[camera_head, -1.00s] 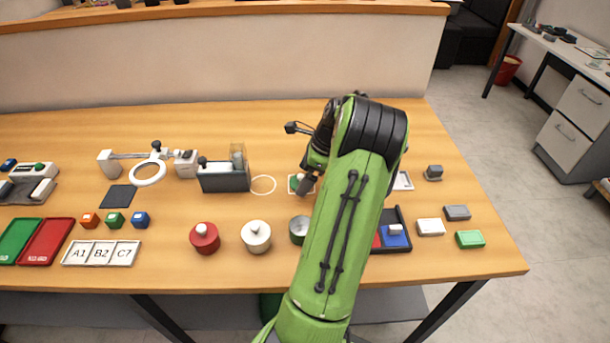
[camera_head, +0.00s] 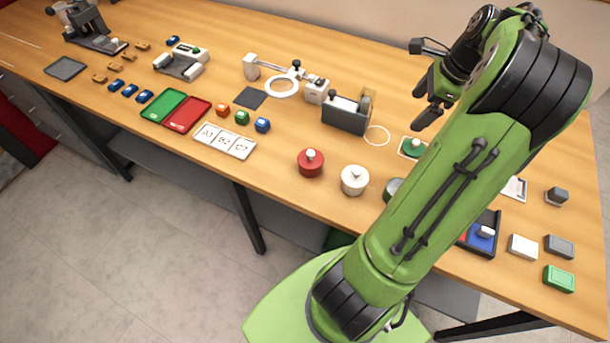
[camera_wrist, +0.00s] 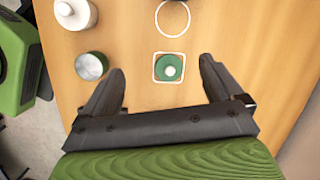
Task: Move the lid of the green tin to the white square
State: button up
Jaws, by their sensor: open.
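The green lid (camera_head: 413,147) with its white knob lies on the white square (camera_head: 402,153). In the wrist view the lid (camera_wrist: 169,67) sits inside the outline of the white square (camera_wrist: 156,77). The green tin (camera_head: 391,188) stands without a lid to the left of my arm, which partly hides it. In the wrist view the open tin (camera_wrist: 91,66) is left of the square. My gripper (camera_wrist: 163,84) is open and empty, its fingers apart on either side of the lid's line. In the head view my gripper (camera_head: 428,110) is raised above the table near the lid.
A red tin (camera_head: 310,165) and a white tin (camera_head: 355,181), both lidded, stand left of the green tin. A white ring (camera_head: 377,136) and a dark box (camera_head: 345,118) lie behind. A dark tray (camera_head: 489,222) with coloured pieces is right of my arm.

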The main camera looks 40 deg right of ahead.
jog(key=w+a+r+n+h, duration=0.1)
jog(key=w+a+r+n, duration=0.25)
jog(key=a+n, duration=0.45)
jog(key=w+a+r+n+h, duration=0.1)
jog(key=w+a+r+n, duration=0.25)
jog(key=a, duration=0.95)
jog(key=s+a+n+t, duration=0.1)
jog(key=s+a+n, duration=0.4)
jog(key=a+n, duration=0.3)
jog(key=s+a+f+n+t, duration=0.1)
jog(key=s+a+n, duration=0.4)
jog(key=a+n, duration=0.3)
jog(key=shift+s+a+y, duration=0.2)
jog(key=shift+s+y, duration=0.15)
jog(key=shift+y, duration=0.05)
